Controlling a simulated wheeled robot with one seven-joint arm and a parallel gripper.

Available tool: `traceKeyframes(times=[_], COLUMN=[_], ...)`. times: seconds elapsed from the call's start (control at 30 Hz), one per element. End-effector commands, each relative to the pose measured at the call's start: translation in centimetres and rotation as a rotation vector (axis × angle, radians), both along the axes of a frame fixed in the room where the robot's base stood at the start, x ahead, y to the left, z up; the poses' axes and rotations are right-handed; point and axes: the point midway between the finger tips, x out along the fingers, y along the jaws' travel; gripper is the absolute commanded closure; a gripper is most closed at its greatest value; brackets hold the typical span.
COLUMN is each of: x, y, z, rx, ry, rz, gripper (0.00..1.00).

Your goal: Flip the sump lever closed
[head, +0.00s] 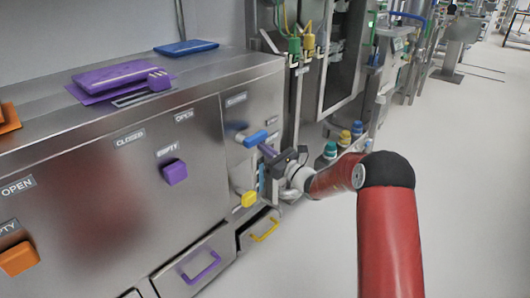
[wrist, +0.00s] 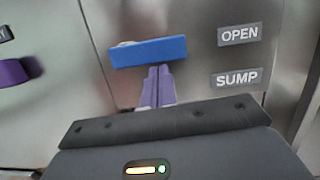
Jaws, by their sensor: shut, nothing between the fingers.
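The sump lever is a blue bar (head: 255,138) on the steel cabinet's front, near its right end. In the wrist view the blue lever (wrist: 148,52) lies nearly level, left of the OPEN label (wrist: 239,34) and the SUMP label (wrist: 237,79). My gripper (head: 264,149) is at the lever from the right side. In the wrist view my gripper's purple fingers (wrist: 157,70) are together and empty, with their tips at the lever's lower edge. I cannot tell whether they touch it. The lever's mount is mostly hidden behind the bar.
A yellow knob (head: 248,199) sits below the lever, and a purple knob (head: 174,171) to its left. Below are drawers with a purple handle (head: 202,267) and a yellow handle (head: 265,230). Bottles (head: 344,138) stand beyond my arm. The floor at right is clear.

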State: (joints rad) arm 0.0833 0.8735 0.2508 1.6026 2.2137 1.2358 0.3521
Motion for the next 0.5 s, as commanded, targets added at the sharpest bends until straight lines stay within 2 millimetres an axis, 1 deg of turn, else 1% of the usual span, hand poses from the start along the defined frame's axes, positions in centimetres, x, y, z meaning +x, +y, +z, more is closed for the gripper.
traceKeyframes(times=[0.5], x=[0.22], y=[-0.22], z=[0.28], rx=[-0.053], ry=[-0.068], rz=[-0.001], gripper=[1.00])
